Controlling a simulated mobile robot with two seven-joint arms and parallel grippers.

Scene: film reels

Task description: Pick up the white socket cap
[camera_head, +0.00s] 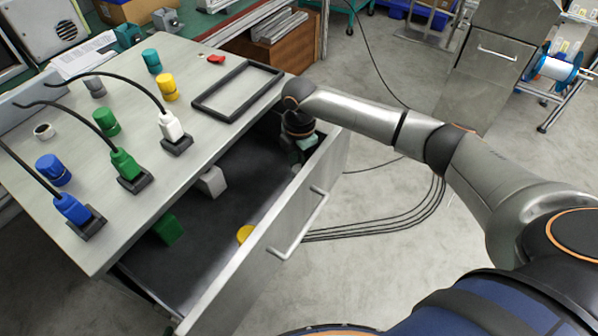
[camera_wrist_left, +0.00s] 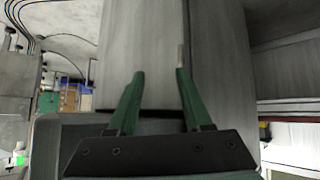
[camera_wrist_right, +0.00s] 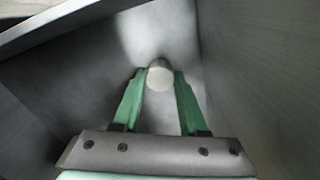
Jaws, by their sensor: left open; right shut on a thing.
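The pale, round-ended white socket cap (camera_wrist_right: 160,77) is between the fingertips of my right gripper (camera_wrist_right: 159,74) in the right wrist view. The gripper is shut on it, close to a corner of the open drawer (camera_head: 225,235). In the head view my right gripper (camera_head: 306,143) reaches down into the far right end of that drawer, and the cap is hidden there. My left gripper (camera_wrist_left: 160,73) is open and empty in its wrist view, in front of a plain grey surface. It does not show in the head view.
The drawer also holds a whitish block (camera_head: 212,181), a green block (camera_head: 167,229) and a yellow round piece (camera_head: 244,234). Its front wall has a handle (camera_head: 297,230). On the bench top (camera_head: 215,125) stand several coloured caps, cabled plugs and a black frame (camera_head: 237,91).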

